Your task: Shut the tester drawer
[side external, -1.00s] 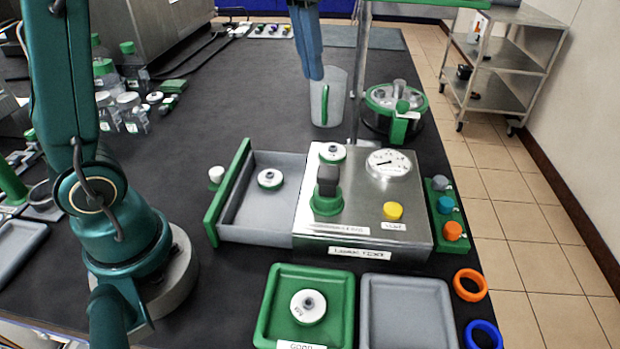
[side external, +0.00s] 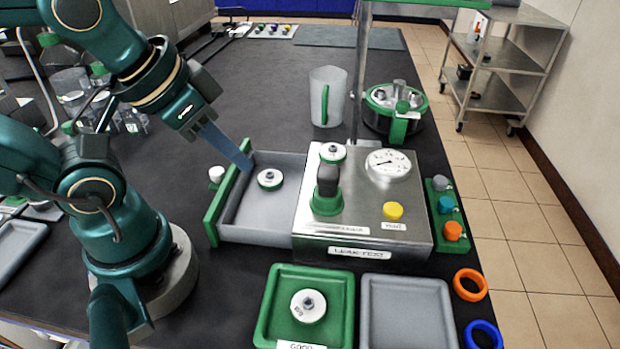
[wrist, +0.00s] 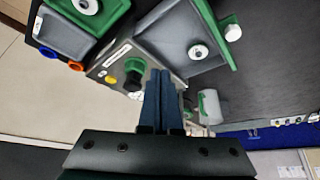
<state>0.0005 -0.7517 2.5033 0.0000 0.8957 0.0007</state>
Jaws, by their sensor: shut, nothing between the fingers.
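The tester drawer (side external: 262,222) is pulled out to the left of the steel leak tester (side external: 362,215). It is a grey tray with a green front panel (side external: 222,205), and a white disc part (side external: 270,179) lies inside. In the wrist view the drawer (wrist: 178,30) shows at the top. My gripper (side external: 246,163) is shut and empty, with its blue fingers reaching down to the far end of the green panel. I cannot tell whether the tips touch it. In the wrist view the fingers (wrist: 163,78) lie close together.
A white knob-like cap (side external: 217,174) sits just left of the drawer front. A green tray (side external: 268,308) with a disc and a grey tray (side external: 405,310) lie in front. A clear jug (side external: 327,97) stands behind the tester.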

